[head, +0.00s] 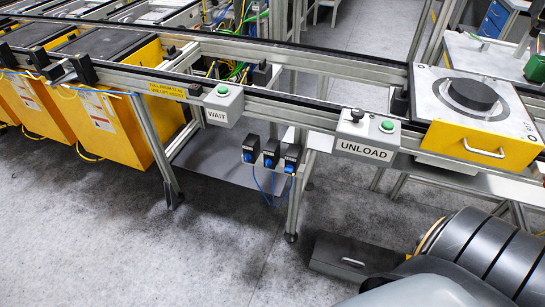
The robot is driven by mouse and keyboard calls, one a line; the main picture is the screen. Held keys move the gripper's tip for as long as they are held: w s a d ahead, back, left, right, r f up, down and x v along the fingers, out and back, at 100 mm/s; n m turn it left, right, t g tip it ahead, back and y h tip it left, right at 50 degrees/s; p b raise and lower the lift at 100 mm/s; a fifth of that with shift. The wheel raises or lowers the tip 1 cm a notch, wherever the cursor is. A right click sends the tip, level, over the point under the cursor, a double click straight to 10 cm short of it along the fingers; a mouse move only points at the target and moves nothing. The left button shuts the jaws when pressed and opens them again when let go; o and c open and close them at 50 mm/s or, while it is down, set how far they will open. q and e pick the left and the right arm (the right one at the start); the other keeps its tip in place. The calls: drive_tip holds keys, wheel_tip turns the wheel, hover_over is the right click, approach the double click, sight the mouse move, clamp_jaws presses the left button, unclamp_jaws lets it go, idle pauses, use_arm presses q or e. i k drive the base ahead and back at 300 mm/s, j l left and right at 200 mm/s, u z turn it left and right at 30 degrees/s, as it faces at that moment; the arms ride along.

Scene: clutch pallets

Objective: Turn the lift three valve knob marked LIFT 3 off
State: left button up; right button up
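Neither of my grippers is in view. A dark, rounded arm link of mine fills the lower right corner, well away from the valves.
The conveyor frame (320,103) runs above the valves, with a WAIT box (223,105) and an UNLOAD box (367,137). Yellow units (118,125) stand left, and a yellow pallet (480,140) sits right. A dark box (352,260) is on the floor. Floor in front left is clear.

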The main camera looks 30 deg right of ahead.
sight(288, 168)
drive_tip(key=z, duration=1.2)
